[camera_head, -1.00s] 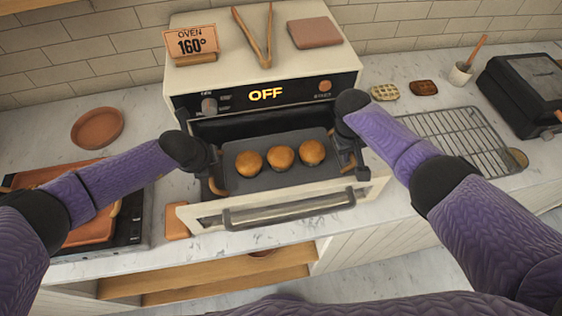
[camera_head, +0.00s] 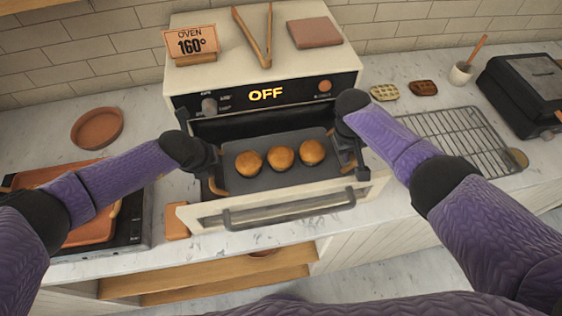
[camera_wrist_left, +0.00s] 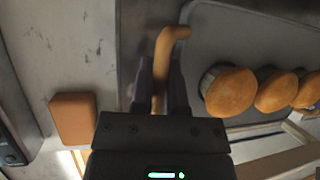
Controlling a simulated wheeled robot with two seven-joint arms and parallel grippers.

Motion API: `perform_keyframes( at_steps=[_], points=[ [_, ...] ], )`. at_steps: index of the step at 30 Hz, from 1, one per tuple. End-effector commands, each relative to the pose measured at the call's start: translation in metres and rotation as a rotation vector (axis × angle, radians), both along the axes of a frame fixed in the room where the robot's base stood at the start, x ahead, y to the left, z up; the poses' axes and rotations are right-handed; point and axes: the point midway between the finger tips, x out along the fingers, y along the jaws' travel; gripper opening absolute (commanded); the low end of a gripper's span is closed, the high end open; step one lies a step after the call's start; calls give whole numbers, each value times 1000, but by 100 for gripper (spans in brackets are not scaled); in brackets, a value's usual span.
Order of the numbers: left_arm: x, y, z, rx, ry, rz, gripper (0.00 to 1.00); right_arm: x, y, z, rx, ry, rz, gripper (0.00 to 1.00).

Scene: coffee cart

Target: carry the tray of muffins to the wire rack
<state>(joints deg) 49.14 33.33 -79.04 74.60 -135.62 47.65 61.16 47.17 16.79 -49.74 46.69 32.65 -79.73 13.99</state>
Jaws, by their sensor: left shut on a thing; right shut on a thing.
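The dark grey tray (camera_head: 240,182) sits at the mouth of the open oven, over its lowered door. Three brown muffins (camera_head: 280,158) stand in a row on it; they also show in the left wrist view (camera_wrist_left: 230,92). My left gripper (camera_head: 215,180) is shut on the tray's tan left handle (camera_wrist_left: 163,62). My right gripper (camera_head: 350,165) is shut at the tray's right end, its handle mostly hidden by the gripper. The wire rack (camera_head: 455,135) lies empty on the counter to the right of the oven.
The oven (camera_head: 190,87) reads OFF, and its lowered door (camera_head: 290,208) juts toward me. An orange pan (camera_head: 92,232) is at left.

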Motion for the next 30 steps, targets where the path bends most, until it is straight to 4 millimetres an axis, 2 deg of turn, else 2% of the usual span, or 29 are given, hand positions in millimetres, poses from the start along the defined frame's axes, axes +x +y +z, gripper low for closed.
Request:
perform_keyframes(
  at_steps=[9,18,20,30],
  points=[
    [1,0,5,-1,-2,0,0,1,0,5,0,-2,0,0],
    [1,0,51,-1,-7,0,0,1,0,51,0,-7,0,0],
    [1,0,56,0,-8,0,0,1,0,56,0,-8,1,0],
    [1,0,53,-1,-7,0,0,1,0,53,0,-7,0,0]
  ],
)
